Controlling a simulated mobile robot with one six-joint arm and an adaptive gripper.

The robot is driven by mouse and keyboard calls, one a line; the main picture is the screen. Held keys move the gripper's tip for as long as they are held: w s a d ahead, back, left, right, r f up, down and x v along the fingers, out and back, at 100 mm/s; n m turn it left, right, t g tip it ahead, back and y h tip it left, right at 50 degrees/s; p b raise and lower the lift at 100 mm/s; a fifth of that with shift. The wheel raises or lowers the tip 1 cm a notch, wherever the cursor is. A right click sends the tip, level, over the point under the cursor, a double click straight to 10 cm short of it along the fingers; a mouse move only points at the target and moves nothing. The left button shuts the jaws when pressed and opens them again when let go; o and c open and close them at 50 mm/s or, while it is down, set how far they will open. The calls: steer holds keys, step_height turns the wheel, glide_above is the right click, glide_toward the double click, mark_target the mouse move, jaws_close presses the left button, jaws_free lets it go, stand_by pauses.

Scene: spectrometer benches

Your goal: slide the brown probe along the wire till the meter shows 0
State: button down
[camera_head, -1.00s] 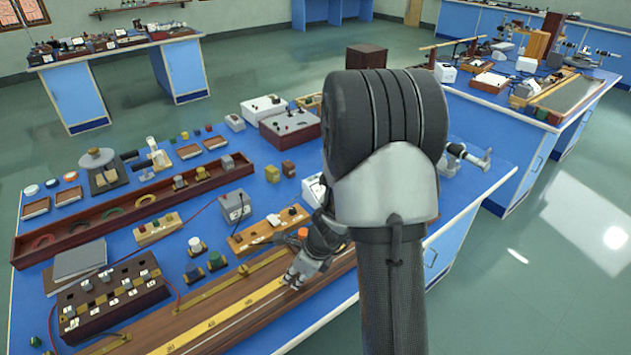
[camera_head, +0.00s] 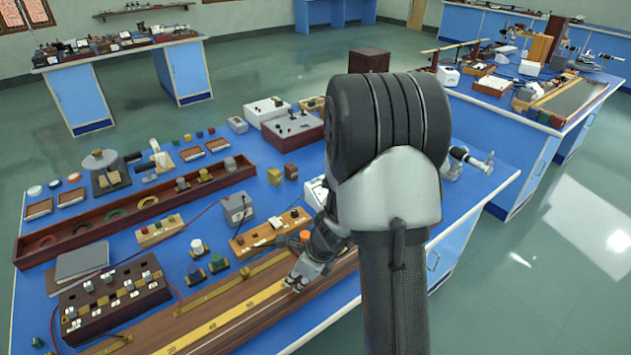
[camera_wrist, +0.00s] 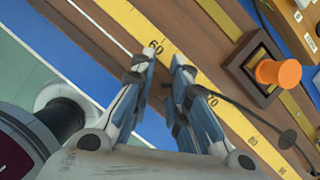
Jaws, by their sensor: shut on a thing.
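My gripper (camera_head: 298,282) is low over the long wooden board (camera_head: 150,318) at the bench's front edge. In the wrist view its fingers (camera_wrist: 167,75) are close together beside the yellow scale (camera_wrist: 188,38), near the 60 mark. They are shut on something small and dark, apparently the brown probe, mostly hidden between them. A black lead (camera_wrist: 240,108) runs from the fingers across the scale. The thin pale wire (camera_wrist: 95,28) runs along the board beside the scale and passes under the fingers. I cannot make out a meter reading in either view.
An orange knob (camera_wrist: 278,72) on a dark block stands close beside the scale; it also shows in the head view (camera_head: 305,236). A dark box with several plugs (camera_head: 110,295) stands at the board's left end. Floor lies beyond the front edge.

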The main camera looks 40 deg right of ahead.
steer(key=shift+s+a+f, duration=0.1)
steer(key=shift+s+f, duration=0.1)
steer(key=c, duration=2)
jaws_free()
steer(key=o, duration=0.5)
steer(key=shift+w+r, duration=0.1)
steer(key=shift+w, duration=0.1)
steer(key=shift+o, duration=0.2)
steer(key=shift+d+r, duration=0.2)
steer(key=shift+r, duration=0.4)
steer(key=v, duration=1.1)
steer(key=s+a+r+n, duration=0.5)
steer(key=a+r+n, duration=0.45)
steer(key=n, duration=0.35)
steer(key=s+a+r+n+h, duration=0.1)
steer(key=s+a+r+n, duration=0.1)
steer(key=s+n, duration=0.3)
steer(key=s+a+r+n+h, duration=0.1)
steer(key=s+n, duration=0.4)
steer(key=n, duration=0.6)
steer(key=shift+s+a+r+n+t, duration=0.3)
steer(key=shift+s+a+r, duration=0.1)
steer(key=shift+a+r, duration=0.55)
